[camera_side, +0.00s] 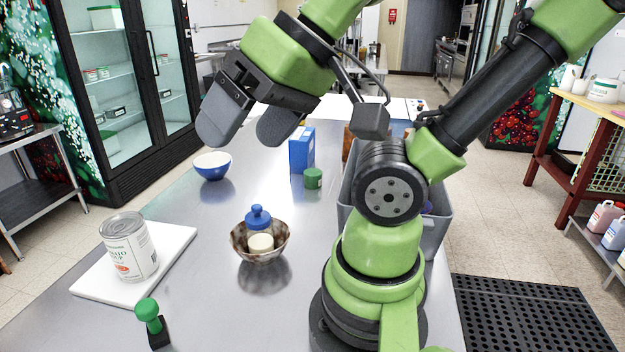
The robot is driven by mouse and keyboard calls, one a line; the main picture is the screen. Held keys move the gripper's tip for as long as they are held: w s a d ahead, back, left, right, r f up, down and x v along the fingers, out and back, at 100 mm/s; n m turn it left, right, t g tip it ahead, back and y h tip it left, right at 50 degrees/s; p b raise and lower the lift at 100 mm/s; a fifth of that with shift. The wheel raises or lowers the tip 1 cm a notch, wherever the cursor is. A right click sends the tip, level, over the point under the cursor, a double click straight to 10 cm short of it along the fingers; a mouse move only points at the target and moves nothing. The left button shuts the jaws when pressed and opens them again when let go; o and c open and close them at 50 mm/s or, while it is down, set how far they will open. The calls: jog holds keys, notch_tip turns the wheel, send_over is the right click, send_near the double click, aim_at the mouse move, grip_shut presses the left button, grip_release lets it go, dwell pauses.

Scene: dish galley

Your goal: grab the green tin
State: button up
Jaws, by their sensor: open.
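The green tin (313,178) is a small green cylinder standing upright on the metal table, just in front of a blue box. My gripper (243,135) is in the air above the table, to the left of the tin and higher in the picture. Its two dark fingers are apart with nothing between them. The tin is clear of the gripper and looks fully visible from this side.
A blue box (301,151) stands behind the tin. A blue bowl (212,166) sits left, and a patterned bowl (236,239) holds small items in front. A can (128,247) stands on a white board (178,246). A grey bin (438,236) is at right.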

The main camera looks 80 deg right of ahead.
jog(key=w+d+f+m+g+h, duration=0.1)
jog(key=w+d+m+g+h, duration=0.1)
jog(key=w+d+m+h, duration=0.6)
jog(key=m+g, duration=0.6)
jog(key=m, duration=0.2)
send_over(312, 172)
jog(key=w+a, duration=0.1)
jog(key=a, duration=0.4)
notch_tip(312, 172, down, 20)
jog(key=x, duration=0.4)
jog(key=shift+s+d+f, duration=0.15)
jog(key=shift+s+d, duration=0.05)
jog(key=shift+d, duration=0.05)
jog(key=shift+x, duration=2.95)
jog(key=c, duration=1.1)
